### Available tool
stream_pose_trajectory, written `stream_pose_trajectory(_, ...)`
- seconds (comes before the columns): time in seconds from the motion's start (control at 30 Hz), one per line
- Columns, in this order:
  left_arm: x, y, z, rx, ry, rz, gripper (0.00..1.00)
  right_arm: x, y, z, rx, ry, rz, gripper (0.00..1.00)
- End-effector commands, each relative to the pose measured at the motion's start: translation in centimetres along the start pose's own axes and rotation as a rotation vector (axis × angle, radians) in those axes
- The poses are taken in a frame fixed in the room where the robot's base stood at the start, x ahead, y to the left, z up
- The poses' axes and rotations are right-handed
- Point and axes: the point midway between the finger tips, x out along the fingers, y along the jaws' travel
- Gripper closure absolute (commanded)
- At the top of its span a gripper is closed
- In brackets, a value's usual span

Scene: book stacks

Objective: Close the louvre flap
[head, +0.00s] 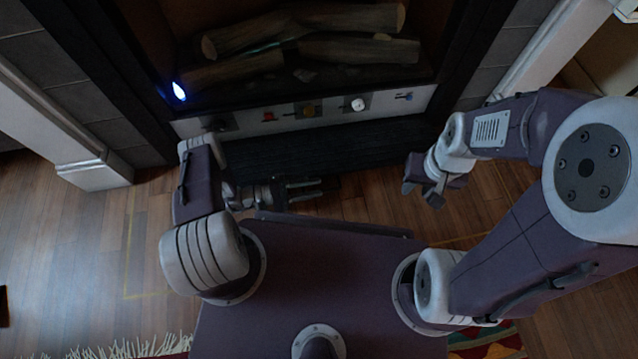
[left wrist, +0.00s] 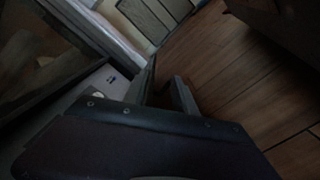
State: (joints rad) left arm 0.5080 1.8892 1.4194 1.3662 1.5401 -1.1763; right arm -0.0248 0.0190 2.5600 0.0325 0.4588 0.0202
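A dark, ribbed louvre flap (head: 340,142) runs below the pale control strip of the fireplace in the head view. It looks tilted outward toward me, though its exact angle is hard to tell in the dark. My left gripper (head: 318,187) is in front of the flap's lower edge, pointing right, with its two fingers apart and nothing between them. The fingers also show apart in the left wrist view (left wrist: 165,88). My right gripper (head: 421,194) hangs beyond the flap's right end, apart from it, with its fingers spread and empty.
The control strip (head: 330,110) carries several small knobs and switches. Above it are logs (head: 300,40) in the firebox and a small blue light (head: 179,91). White surround posts (head: 95,170) flank it. The wooden floor (head: 90,240) is open to the left; a patterned rug (head: 490,340) lies at the bottom.

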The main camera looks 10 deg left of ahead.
Motion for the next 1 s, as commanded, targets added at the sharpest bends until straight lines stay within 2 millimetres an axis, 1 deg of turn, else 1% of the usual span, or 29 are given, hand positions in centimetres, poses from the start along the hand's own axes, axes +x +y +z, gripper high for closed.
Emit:
stream_pose_trajectory(0.03,-0.7,0.2,-0.7,0.010,0.019,0.003,0.67,0.1,0.0,0.0,0.000,0.000,0.000,0.68)
stream_pose_trajectory(0.8,-7.4,0.3,-0.6,0.010,0.022,0.004,0.67,0.0,0.0,0.0,0.000,0.000,0.000,0.68)
stream_pose_trajectory(1.0,-8.4,0.2,-0.5,0.009,0.019,0.003,0.67,0.0,0.0,0.0,0.000,0.000,0.000,0.68)
